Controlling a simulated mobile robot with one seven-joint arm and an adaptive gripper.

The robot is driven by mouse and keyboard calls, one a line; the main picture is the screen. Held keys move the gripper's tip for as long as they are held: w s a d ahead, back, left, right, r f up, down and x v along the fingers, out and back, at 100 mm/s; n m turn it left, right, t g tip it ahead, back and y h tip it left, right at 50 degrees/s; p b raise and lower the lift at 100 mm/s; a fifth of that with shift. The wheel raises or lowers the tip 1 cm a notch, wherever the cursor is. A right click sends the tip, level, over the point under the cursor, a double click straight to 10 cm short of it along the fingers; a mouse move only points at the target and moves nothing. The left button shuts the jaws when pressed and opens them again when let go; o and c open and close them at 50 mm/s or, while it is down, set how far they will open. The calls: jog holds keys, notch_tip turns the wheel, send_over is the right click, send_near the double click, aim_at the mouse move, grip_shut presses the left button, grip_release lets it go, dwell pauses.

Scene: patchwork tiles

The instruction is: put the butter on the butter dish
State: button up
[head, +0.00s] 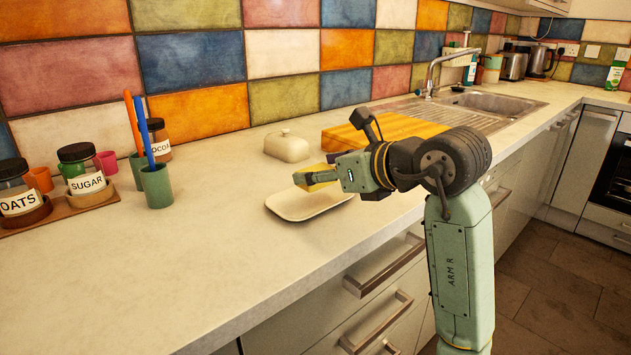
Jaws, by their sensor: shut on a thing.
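The butter (316,178) is a small yellow block. My gripper (322,177) is shut on it and holds it over the butter dish (297,206), a shallow cream-coloured dish on the worktop near the front edge. The butter appears to be above the dish, apart from it; the exact height is hard to tell. The far side of the dish is partly hidden by the butter and gripper. A cream lid with a small knob (287,147) stands on the worktop behind the dish.
A wooden board (385,133) lies behind my gripper, beside the sink (490,103). The worktop (200,260) left of the dish is clear.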

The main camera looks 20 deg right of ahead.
aim_at(316, 203)
jog(key=shift+w+a+f, duration=0.1)
jog(key=shift+w+a, duration=0.2)
jog(key=shift+w, duration=0.55)
notch_tip(316, 203, down, 3)
jog(key=shift+f+p, duration=0.2)
jog(key=shift+p, duration=0.1)
jog(key=shift+f+b, duration=0.3)
jog(key=shift+f, duration=0.05)
jog(key=o, duration=1.2)
jog(key=shift+r, duration=0.1)
